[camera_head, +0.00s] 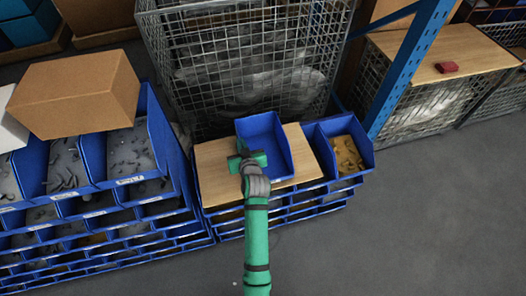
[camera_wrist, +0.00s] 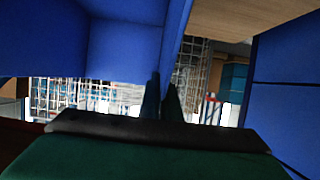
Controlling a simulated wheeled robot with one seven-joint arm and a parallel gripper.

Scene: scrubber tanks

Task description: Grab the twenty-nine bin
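An empty blue bin (camera_head: 272,150) is at the wooden board (camera_head: 222,181) on top of the middle bin stack in the head view. I cannot tell whether it rests on the board or is a little above it. No number is readable on it. My gripper (camera_head: 243,160) is at the bin's left side. In the wrist view, the dark fingers (camera_wrist: 162,98) are close together at the edge of a blue bin wall (camera_wrist: 125,45), apparently pinching it. The fingertips are hidden in the head view.
A blue bin with yellowish parts (camera_head: 347,155) stands right of the board. Bins of grey parts (camera_head: 130,150) and a cardboard box (camera_head: 75,92) are at left. A wire cage (camera_head: 250,60) stands behind, a blue post (camera_head: 405,70) at right. The floor at right is clear.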

